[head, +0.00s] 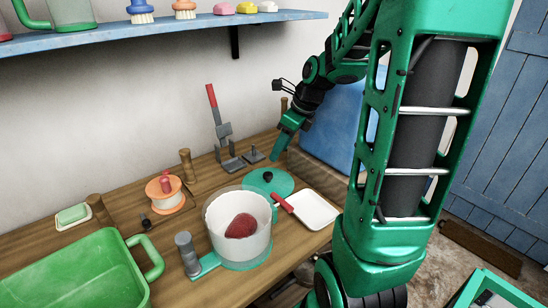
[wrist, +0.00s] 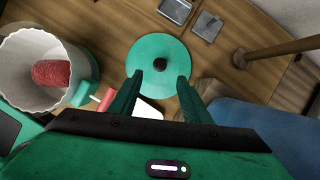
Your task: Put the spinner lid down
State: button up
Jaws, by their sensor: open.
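The spinner lid (head: 270,183) is a teal disc with a black knob. It lies flat on the wooden counter behind and to the right of the spinner tub (head: 239,226). In the wrist view the lid (wrist: 158,73) lies below my gripper (wrist: 160,72), with its dark knob between the two fingertips in the picture. My gripper (head: 280,150) is open, above the lid and apart from it in the head view. The white tub, in a clear teal-based bowl, holds a dark red lump (head: 241,226) and stands uncovered.
A grey metal stand with a red lever (head: 222,120) is behind the lid. A green basin (head: 75,270) fills the front left. An orange spool (head: 166,193) and wooden pegs stand along the back.

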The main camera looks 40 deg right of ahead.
jog(key=s+a+n+g, duration=0.2)
jog(key=s+n, duration=1)
jog(key=s+a+n+g+h, duration=0.1)
jog(key=s+a+n+g, duration=0.1)
jog(key=s+n, duration=1)
jog(key=shift+a+n+h, duration=0.3)
jog(key=shift+a, duration=0.1)
